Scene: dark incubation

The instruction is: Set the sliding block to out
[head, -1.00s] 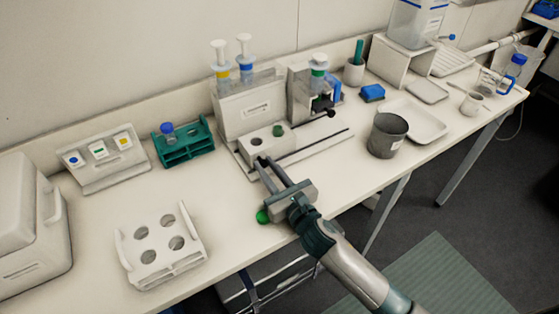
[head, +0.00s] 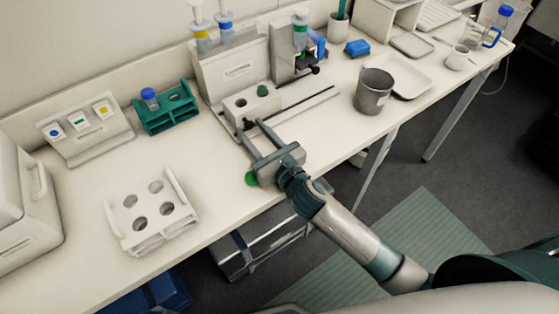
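The sliding block (head: 241,107) is a small white block with a dark hole and a green-topped vial (head: 262,90) in it. It sits at the left part of a dark rail (head: 308,103) on the white station (head: 232,75), below the syringes. My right gripper (head: 249,126) is in front of the block, its two dark fingers apart with a gap between them. A small dark part shows by the tips at the block's front; I cannot tell whether the fingers touch it. My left gripper is not in view.
A grey cup (head: 374,92) and a white tray (head: 411,80) stand right of the station. A green rack (head: 167,110) and a white holed rack (head: 149,240) stand to the left. A green round object (head: 251,179) is beside my gripper at the table edge.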

